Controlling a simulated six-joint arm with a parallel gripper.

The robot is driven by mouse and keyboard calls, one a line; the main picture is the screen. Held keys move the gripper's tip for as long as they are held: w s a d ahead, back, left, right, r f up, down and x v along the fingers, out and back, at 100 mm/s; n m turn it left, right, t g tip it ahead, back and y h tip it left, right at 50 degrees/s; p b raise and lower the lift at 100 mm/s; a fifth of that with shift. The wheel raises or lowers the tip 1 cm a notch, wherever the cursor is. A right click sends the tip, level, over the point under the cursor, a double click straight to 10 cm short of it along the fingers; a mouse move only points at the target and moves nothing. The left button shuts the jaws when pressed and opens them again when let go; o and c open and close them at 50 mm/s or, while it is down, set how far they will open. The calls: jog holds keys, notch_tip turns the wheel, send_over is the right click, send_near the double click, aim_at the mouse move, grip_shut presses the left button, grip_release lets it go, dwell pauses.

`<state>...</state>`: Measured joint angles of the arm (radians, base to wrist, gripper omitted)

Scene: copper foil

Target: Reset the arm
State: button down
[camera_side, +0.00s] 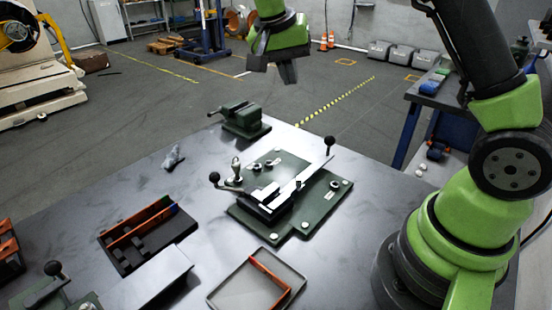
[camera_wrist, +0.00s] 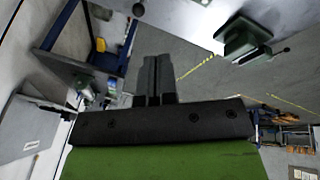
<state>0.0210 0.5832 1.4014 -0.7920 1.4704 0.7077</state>
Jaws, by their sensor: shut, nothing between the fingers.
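My gripper (camera_side: 288,72) is raised high above the far side of the work table (camera_side: 190,220), near the top of the side view, well clear of everything on it. Its fingers point down and are shut with nothing between them. In the wrist view the two dark fingers (camera_wrist: 155,80) lie together at the middle. The green and black arm reaches over from the right of the side view.
A green fixture plate (camera_side: 320,215) with levers stands mid-table. A green vise (camera_side: 240,120) is at the far edge. A side bench (camera_side: 418,92) stands right.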

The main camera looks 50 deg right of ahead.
jog(key=s+a+r+n+t+y, duration=0.3)
jog(key=s+a+t, duration=0.1)
jog(key=s, duration=0.6)
jog(key=s+a+r+n+t+y, duration=0.3)
jog(key=s+a+r+n+t, duration=0.1)
jog(key=s, duration=0.6)
jog(key=shift+s+a+r+n, duration=0.2)
jog(key=shift+a+n, duration=0.1)
jog(key=shift+a, duration=0.3)
